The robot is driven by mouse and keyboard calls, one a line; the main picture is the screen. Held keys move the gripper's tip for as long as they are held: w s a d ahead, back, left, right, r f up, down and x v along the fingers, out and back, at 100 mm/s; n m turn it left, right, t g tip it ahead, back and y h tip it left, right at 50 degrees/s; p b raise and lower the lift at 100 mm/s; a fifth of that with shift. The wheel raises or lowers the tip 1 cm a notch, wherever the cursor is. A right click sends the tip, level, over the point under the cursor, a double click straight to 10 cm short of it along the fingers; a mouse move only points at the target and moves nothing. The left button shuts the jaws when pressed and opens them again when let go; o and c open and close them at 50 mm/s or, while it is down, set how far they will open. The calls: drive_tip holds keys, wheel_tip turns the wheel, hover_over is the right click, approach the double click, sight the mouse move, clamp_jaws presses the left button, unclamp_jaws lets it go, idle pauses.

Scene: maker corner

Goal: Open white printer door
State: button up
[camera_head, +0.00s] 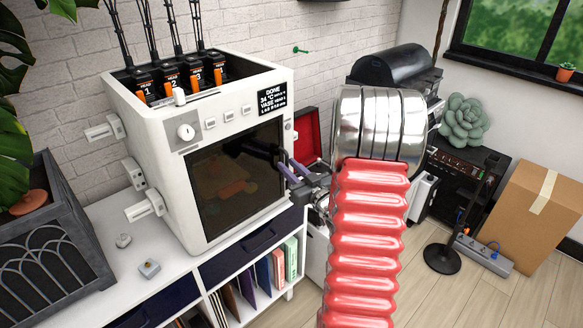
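The white printer (143,130) stands on a white cabinet. Its dark glass front door (225,190) looks closed, and an orange-brown shape shows dimly through the glass. My gripper (276,158) is at the right side of the door, with a dark part in front of the glass and greyish-purple parts beside the printer's right edge. My arm's red ribbed section and silver joint fill the middle right. The door's right edge is partly hidden behind the gripper. I cannot tell whether the gripper touches the door or how far its fingers are apart.
Knobs and buttons line the printer's upper front, with a small display (272,101). The white cabinet (100,215) holds books below the printer. A red open case (307,135) is behind my arm. A cardboard box (530,210) and power strip (484,254) are on the right floor.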

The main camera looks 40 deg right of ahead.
clamp_jaws()
